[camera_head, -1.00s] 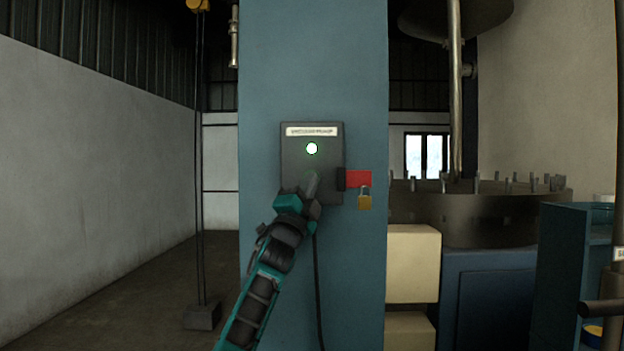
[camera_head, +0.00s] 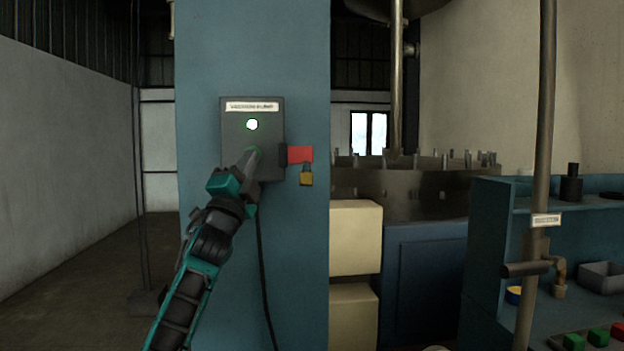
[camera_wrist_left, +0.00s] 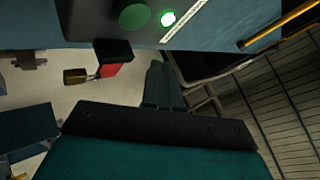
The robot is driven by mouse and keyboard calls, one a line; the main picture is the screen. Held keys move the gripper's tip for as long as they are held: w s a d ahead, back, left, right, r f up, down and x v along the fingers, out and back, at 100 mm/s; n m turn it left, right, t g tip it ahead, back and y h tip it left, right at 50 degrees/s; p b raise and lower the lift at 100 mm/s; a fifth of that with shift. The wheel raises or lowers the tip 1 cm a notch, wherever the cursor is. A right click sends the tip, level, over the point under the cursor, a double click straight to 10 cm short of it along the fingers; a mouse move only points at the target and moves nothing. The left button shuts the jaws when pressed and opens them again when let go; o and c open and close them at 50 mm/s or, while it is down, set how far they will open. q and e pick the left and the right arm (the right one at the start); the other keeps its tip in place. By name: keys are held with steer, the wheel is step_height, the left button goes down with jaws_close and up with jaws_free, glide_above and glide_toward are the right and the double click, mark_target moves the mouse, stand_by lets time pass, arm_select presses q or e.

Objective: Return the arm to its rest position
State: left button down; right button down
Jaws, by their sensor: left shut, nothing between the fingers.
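My left arm comes in from the lower left in the head view. My left gripper (camera_head: 254,157) is shut and empty, in front of the lower part of a dark grey switch box (camera_head: 233,133) on the blue column. The box has a lit green-white lamp (camera_head: 252,124) and a white label above it. In the left wrist view the shut fingers (camera_wrist_left: 160,85) point toward the box, and a round green button (camera_wrist_left: 134,16) shows beside the lamp. I cannot tell a gap between fingertips and box in the head view. My right gripper is not in view.
A red tag (camera_head: 300,154) with a brass padlock (camera_head: 306,178) sits at the box's right side. A black cable hangs below the box. Right of the blue column (camera_head: 298,60) stand cream blocks (camera_head: 355,238), a bolted round vessel, a vertical pipe (camera_head: 541,120) and a blue workbench.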

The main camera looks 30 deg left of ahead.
arm_select(q)
steer(key=s+d+f+n+g+h, duration=0.15)
steer(key=d+f, duration=0.35)
steer(key=f, duration=0.7)
steer(key=d+f+n+g+h, duration=0.1)
steer(key=d+f+g+h, duration=0.3)
steer(key=f, duration=0.8)
steer(key=d+f+n+g+h, duration=0.1)
steer(key=d+f, duration=0.5)
steer(key=f, duration=0.7)
steer(key=s+d+f+n+g+h, duration=0.1)
steer(key=s+d+f+n+g, duration=0.2)
steer(key=s+d+f, duration=0.4)
steer(key=s+d+f+n+g+h, duration=0.2)
steer(key=s+d+f, duration=0.6)
steer(key=s+f, duration=0.6)
steer(key=s+n+g, duration=0.1)
steer(key=s+g, duration=0.1)
steer(key=shift+s+d+g, duration=0.2)
steer(key=shift+s+g, duration=0.05)
steer(key=shift+g, duration=0.1)
